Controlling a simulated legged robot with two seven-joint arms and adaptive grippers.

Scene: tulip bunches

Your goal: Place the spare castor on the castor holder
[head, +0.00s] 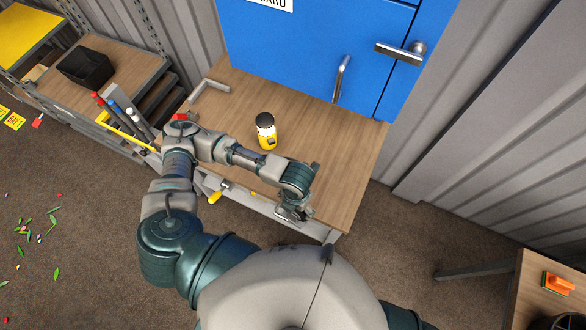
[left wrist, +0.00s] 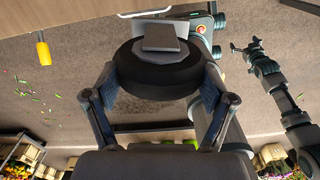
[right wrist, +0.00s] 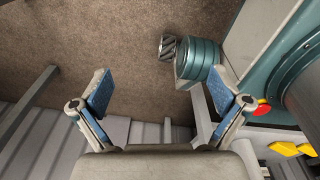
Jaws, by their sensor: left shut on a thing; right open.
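The spare castor (left wrist: 155,72), a black wheel with a grey metal plate, sits between the two fingers of my left gripper (left wrist: 158,90), which is shut on it. In the head view my left gripper (head: 293,213) is at the front edge of the wooden bench (head: 345,165); the castor is mostly hidden there by the wrist. My right gripper (right wrist: 160,92) is open and empty, above brown floor; it is outside the head view. I cannot pick out the castor holder with certainty in any view.
A yellow-and-black lantern (head: 266,131) stands on the bench, with a metal bracket (head: 208,88) behind it. A blue cabinet (head: 300,45) rises at the back. A yellow handle (head: 215,197) sticks out at the bench front. An orange-handled tool (head: 558,284) lies on another table, lower right.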

